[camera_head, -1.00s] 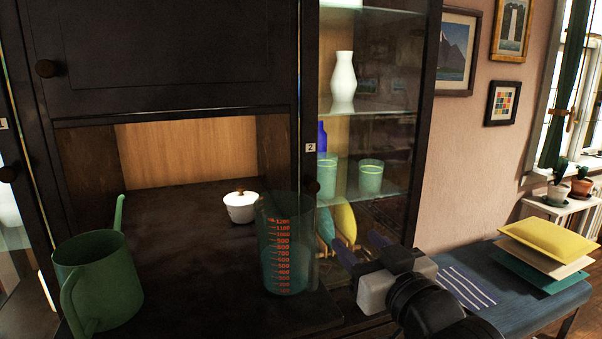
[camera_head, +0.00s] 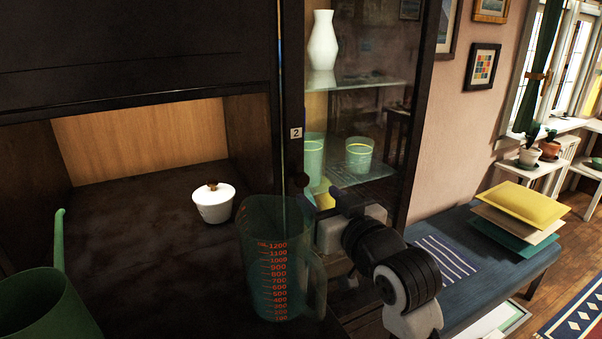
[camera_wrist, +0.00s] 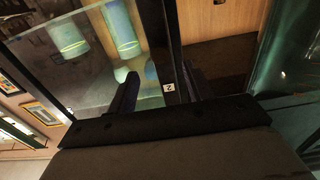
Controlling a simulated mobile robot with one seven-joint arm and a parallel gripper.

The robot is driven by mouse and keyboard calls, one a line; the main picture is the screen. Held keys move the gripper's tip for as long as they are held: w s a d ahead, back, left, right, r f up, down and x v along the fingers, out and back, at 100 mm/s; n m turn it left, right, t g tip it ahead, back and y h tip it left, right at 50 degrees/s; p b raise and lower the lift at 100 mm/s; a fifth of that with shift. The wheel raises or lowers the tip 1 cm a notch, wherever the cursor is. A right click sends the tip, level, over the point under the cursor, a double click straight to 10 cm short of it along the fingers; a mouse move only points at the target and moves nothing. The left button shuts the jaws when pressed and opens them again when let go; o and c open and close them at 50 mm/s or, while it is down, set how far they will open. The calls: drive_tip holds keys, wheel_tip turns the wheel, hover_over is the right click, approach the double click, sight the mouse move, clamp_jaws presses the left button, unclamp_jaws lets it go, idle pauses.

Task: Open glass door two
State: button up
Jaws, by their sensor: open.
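Glass door two (camera_head: 378,120) has a dark frame with a white "2" label (camera_head: 296,133) and a small dark knob (camera_head: 301,180) on its left edge. The door looks shut. My gripper (camera_head: 322,193) is open and empty in front of the door's left edge, just right of the knob at about its height. The knob cannot be made out there. I cannot tell whether a finger touches the door.
A clear measuring jug (camera_head: 272,265) with red markings stands close left of my gripper. A white lidded bowl (camera_head: 213,204) and a green watering can (camera_head: 45,305) are on the dark cabinet shelf. A blue bench (camera_head: 455,275) with cushions (camera_head: 520,205) stands to the right.

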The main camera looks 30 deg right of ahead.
sight(303, 182)
drive_tip(key=w+p, duration=0.2)
drive_tip(key=w, duration=0.6)
drive_tip(key=shift+w+p, duration=0.25)
drive_tip(key=shift+p, duration=0.05)
drive_tip(key=shift+s, duration=0.1)
clamp_jaws()
